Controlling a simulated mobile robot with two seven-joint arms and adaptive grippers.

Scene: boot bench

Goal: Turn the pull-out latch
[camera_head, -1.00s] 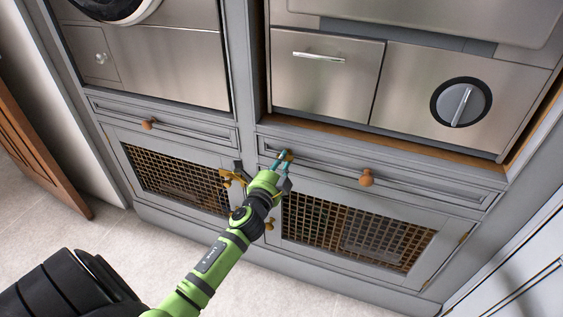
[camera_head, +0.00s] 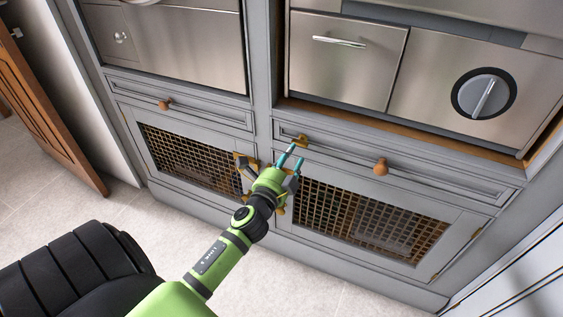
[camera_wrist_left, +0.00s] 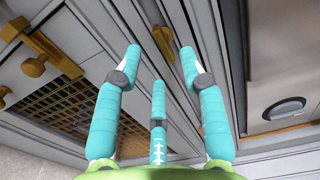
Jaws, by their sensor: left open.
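A small brass latch (camera_head: 300,141) sits at the left end of the grey pull-out front under the steel appliance. In the left wrist view a brass piece (camera_wrist_left: 163,42), which looks like this latch, shows between and beyond my fingertips. My left gripper (camera_head: 292,158) is open and empty, with its teal fingers pointing up at the latch from just below. In the left wrist view its fingertips (camera_wrist_left: 160,62) stand either side of the brass piece. I cannot tell whether any finger touches it. My right gripper is not in view.
A copper knob (camera_head: 381,167) sits on the same front, right of the latch. Another brass latch (camera_head: 243,163) is on the lattice-door cabinet to the left, close beside my gripper. A steel panel with a round dial (camera_head: 484,93) is above. Open tiled floor lies in front.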

